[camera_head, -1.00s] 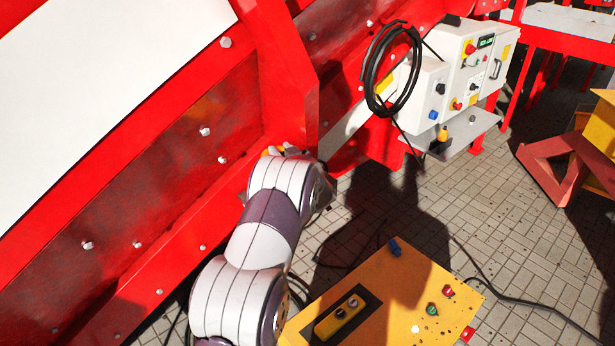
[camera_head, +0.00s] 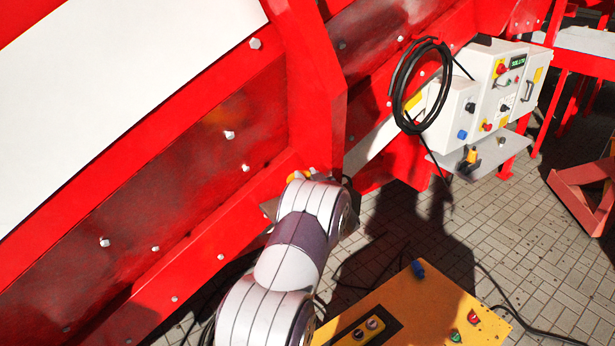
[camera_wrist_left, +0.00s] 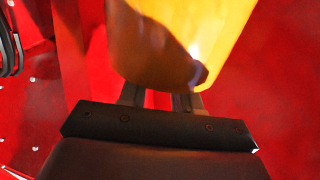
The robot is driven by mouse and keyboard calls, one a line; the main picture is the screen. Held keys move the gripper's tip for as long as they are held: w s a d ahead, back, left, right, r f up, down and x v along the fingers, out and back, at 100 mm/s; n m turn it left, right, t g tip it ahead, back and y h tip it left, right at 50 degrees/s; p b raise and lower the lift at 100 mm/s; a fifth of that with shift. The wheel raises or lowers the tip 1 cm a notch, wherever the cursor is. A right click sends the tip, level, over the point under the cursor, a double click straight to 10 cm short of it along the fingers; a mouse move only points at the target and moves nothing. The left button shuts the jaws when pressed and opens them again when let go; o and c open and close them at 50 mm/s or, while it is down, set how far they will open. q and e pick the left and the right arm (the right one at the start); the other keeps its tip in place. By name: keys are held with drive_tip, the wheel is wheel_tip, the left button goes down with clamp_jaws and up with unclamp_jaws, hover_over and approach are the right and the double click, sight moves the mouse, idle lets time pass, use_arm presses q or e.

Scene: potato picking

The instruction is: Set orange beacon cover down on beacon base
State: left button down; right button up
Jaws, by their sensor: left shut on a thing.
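My left gripper (camera_wrist_left: 160,98) is shut on the orange beacon cover (camera_wrist_left: 190,35), which looks yellow-orange and glossy with a dark shadowed side in the left wrist view. In the head view my left arm comes up from the bottom and its wrist hides the gripper. Small orange bits of the cover (camera_head: 295,176) show just past the wrist, close to the red frame. I cannot make out the beacon base; it may be hidden behind my wrist. I cannot tell whether the cover touches anything. My right gripper is in neither view.
The red machine frame (camera_head: 320,100) stands right beside my left wrist. A grey control box (camera_head: 497,90) with a black cable coil (camera_head: 402,85) is at upper right, above a grey shelf (camera_head: 485,158). A yellow control panel (camera_head: 420,315) is at lower right. Paved floor lies between.

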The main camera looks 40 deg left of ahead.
use_arm(q)
drive_tip(key=shift+f+b, duration=0.3)
drive_tip(key=shift+f, duration=0.1)
idle(0.4)
drive_tip(key=c, duration=0.7)
unclamp_jaws()
drive_tip(key=v, duration=1.2)
drive_tip(key=shift+s+d, duration=0.25)
drive_tip(key=shift+d, duration=0.05)
